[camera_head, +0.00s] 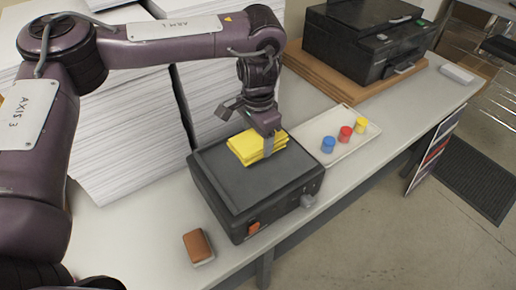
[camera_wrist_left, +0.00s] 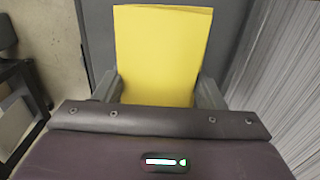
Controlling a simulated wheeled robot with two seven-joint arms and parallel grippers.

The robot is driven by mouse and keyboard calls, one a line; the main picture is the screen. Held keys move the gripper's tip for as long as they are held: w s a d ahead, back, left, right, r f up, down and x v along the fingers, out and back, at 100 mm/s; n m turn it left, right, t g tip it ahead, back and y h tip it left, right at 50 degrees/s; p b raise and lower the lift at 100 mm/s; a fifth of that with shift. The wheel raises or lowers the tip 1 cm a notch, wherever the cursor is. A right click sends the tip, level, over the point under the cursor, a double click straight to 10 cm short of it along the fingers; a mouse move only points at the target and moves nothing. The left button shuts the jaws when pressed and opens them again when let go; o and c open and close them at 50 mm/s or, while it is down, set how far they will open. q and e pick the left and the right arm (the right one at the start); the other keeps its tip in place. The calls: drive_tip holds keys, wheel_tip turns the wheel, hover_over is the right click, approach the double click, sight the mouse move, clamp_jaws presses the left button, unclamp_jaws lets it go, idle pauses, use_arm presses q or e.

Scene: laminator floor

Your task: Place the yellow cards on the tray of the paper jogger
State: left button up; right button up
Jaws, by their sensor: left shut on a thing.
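The yellow cards (camera_head: 245,148) are a small stack over the far part of the dark top tray (camera_head: 250,185) of the paper jogger, a black box with an orange switch (camera_head: 254,227) on its front. My left gripper (camera_head: 268,147) comes down from above and is shut on the cards. In the left wrist view the cards (camera_wrist_left: 160,55) stand out between the two fingers (camera_wrist_left: 162,92). I cannot tell whether the cards touch the tray or hang just above it. My right gripper is not in view.
Tall white paper stacks (camera_head: 135,130) stand behind the jogger. A pale tray (camera_head: 340,150) with blue, red and yellow pots is at its right. A black printer (camera_head: 365,40) stands farther back. A brown block (camera_head: 198,246) lies at the front left.

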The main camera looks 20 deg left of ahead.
sight(257, 137)
use_arm(q)
drive_tip(key=shift+f, duration=2.35)
drive_tip(key=shift+s, duration=0.1)
drive_tip(key=o, duration=1.2)
drive_tip(key=shift+f, duration=0.1)
drive_tip(key=shift+c, duration=0.2)
wheel_tip(257, 137, up, 12)
drive_tip(key=shift+r+b, duration=0.15)
drive_tip(key=shift+b, duration=0.3)
